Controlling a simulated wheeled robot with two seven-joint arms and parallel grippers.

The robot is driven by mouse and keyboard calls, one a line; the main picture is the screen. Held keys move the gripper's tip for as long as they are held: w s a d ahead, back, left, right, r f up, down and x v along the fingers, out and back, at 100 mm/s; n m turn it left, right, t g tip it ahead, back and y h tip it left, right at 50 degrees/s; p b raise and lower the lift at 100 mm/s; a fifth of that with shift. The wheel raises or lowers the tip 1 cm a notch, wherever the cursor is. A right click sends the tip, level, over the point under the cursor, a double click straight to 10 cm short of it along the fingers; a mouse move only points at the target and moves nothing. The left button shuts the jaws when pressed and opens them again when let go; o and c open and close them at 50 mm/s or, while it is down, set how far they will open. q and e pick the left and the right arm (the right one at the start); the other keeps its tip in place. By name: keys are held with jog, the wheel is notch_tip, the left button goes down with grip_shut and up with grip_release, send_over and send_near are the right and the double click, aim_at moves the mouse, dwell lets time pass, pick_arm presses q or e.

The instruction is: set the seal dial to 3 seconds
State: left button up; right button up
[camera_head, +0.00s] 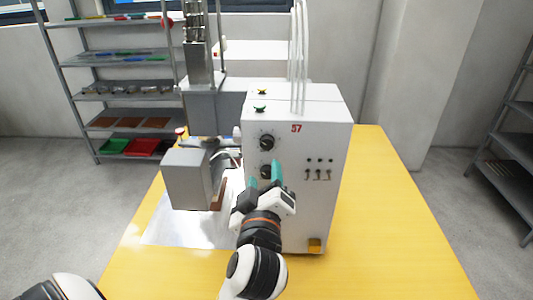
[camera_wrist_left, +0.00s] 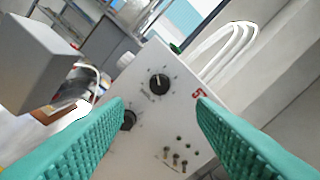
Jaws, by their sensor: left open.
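The white control box (camera_head: 322,180) has two round black knobs on its front, an upper dial (camera_head: 266,142) and a lower dial (camera_head: 266,171). I cannot read their labels, so I cannot tell which is the seal dial. My left gripper (camera_head: 265,175) is open, with teal fingers in front of the lower dial. In the left wrist view, the upper dial (camera_wrist_left: 158,84) is fully visible between the fingers. The lower dial (camera_wrist_left: 128,120) shows beside the left finger's tip, partly hidden by it. Contact with either dial cannot be seen. My right gripper is not in view.
Small switches (camera_head: 318,173) sit right of the dials, below a red "57". A grey block-shaped machine part (camera_head: 188,179) stands close left of the gripper. The yellow table (camera_head: 393,220) is clear on the right. Shelves (camera_head: 110,85) stand behind on the left.

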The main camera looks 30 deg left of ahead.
aim_at(267, 145)
pick_arm(q)
jog(key=b+x, duration=0.1)
jog(key=x, duration=0.7)
jog(key=shift+w+a+r, duration=0.1)
jog(key=shift+w, duration=0.25)
jog(key=shift+w+a, duration=0.4)
jog(key=shift+w, duration=0.2)
jog(key=shift+w+a, duration=0.15)
jog(key=shift+w, duration=0.15)
jog(key=shift+s, duration=0.1)
jog(key=c, duration=1)
jog(key=shift+o, duration=0.2)
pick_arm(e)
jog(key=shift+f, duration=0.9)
